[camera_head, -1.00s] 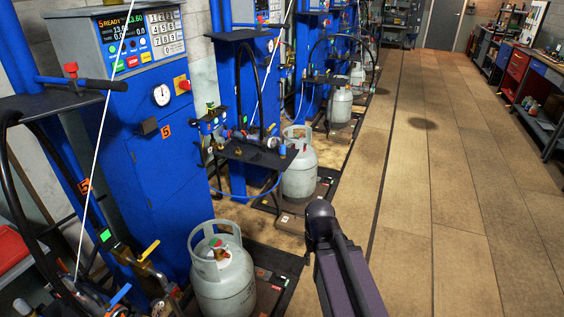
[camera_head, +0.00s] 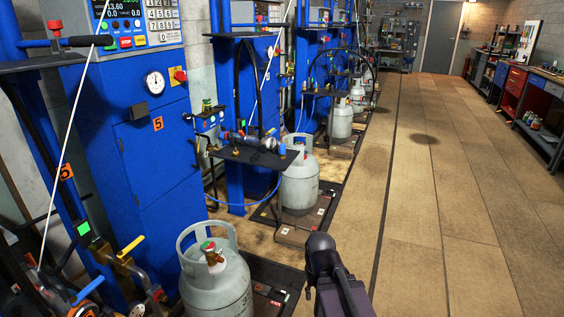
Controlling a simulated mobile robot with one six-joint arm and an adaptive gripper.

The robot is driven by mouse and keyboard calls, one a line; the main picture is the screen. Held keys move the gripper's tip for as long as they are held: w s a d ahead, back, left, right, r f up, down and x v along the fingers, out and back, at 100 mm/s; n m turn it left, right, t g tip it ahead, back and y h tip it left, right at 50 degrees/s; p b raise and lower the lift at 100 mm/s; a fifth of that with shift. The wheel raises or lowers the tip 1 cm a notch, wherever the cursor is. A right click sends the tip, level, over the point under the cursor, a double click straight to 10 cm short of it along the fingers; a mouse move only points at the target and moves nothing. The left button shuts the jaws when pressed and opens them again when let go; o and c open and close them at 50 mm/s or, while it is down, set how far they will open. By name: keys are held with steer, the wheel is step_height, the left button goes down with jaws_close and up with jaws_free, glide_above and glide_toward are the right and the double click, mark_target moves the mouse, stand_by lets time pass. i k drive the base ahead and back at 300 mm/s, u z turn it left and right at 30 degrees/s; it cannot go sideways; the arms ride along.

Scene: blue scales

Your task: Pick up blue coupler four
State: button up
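A dark coupler (camera_head: 250,140) with blue parts lies on a small black shelf (camera_head: 262,158) at the second blue station, left of centre. A thin blue hose (camera_head: 240,203) loops below this shelf. No number four is readable, so I cannot confirm that this is coupler four. Another coupler (camera_head: 72,42), black with a red knob, lies on the shelf of the near station marked 5. A dark purple-grey part of my arm (camera_head: 335,280) rises from the bottom edge, right of the near cylinder. My gripper fingers are not visible.
A grey gas cylinder (camera_head: 213,282) stands at the near station, and another (camera_head: 299,183) stands below the second station's shelf. More blue stations and cylinders line the left. The tan floor (camera_head: 430,210) is clear. Workbenches (camera_head: 540,95) line the right.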

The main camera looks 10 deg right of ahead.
mark_target(282, 148)
steer(key=z, duration=0.35)
steer(key=i, duration=1.6)
steer(key=u, duration=0.55)
